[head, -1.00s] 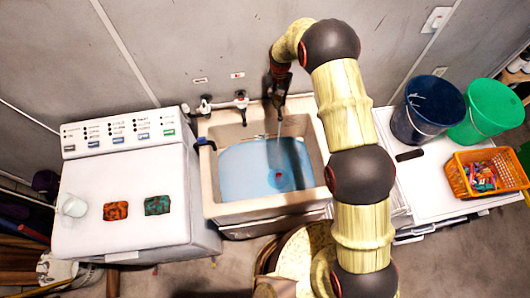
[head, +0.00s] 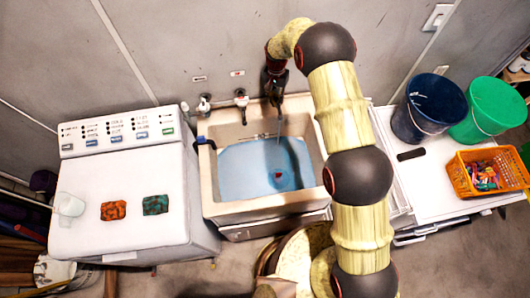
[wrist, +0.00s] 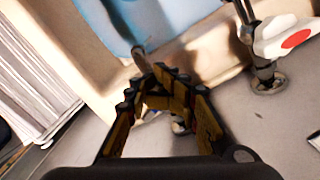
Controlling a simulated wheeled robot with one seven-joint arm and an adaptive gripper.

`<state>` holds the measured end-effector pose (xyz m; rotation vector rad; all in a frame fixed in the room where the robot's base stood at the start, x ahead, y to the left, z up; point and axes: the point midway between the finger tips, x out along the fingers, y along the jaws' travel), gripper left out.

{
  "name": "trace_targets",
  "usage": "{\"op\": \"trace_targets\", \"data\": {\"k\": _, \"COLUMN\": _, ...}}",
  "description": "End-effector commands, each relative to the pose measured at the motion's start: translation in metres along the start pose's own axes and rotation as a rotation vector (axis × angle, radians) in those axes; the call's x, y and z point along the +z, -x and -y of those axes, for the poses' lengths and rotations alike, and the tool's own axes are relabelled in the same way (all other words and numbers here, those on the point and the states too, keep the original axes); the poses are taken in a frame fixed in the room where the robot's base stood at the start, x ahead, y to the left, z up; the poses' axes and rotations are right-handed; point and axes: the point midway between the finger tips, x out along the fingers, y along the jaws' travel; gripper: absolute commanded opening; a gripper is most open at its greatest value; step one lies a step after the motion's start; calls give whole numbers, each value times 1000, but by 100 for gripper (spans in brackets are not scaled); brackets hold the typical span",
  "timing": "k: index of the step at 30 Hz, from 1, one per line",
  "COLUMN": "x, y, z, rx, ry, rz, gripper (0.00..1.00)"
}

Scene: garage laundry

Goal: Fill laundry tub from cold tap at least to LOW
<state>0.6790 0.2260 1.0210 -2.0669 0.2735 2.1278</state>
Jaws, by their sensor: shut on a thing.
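The laundry tub (head: 226,209) stands against the wall with blue water (head: 243,168) in it. A thin stream falls into the water from below my gripper (head: 275,92). No LOW mark can be made out. My gripper is at the tub's back edge, above the stream. In the wrist view, my gripper (wrist: 160,78) is closed around a tap part, mostly hidden by the fingers; a dark spout tip (wrist: 139,52) shows just beyond them. A tap with a red-dotted white handle (wrist: 272,40) stands beside it; in the head view this tap (head: 241,99) is left of my gripper.
Another wall tap (head: 204,104) is farther left. A blue-ended fitting (head: 205,141) sits at the tub's left rim. The washer (head: 120,190) stands left, with a white cup (head: 70,205) and two small cloth-like pieces. Blue and green buckets (head: 428,108) and an orange basket (head: 465,182) stand right.

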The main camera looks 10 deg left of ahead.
Motion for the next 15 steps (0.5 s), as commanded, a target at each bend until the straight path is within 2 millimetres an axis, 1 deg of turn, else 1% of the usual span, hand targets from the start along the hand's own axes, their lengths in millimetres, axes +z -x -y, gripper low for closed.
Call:
{"op": "trace_targets", "data": {"k": 1, "x": -20, "y": 15, "z": 13, "rx": -32, "ry": 4, "rz": -52, "gripper": 0}}
{"op": "trace_targets", "data": {"k": 8, "x": -20, "y": 17, "z": 13, "rx": -33, "ry": 5, "rz": -53, "gripper": 0}}
{"op": "trace_targets", "data": {"k": 15, "x": -24, "y": 16, "z": 20, "rx": -33, "ry": 6, "rz": -53, "gripper": 0}}
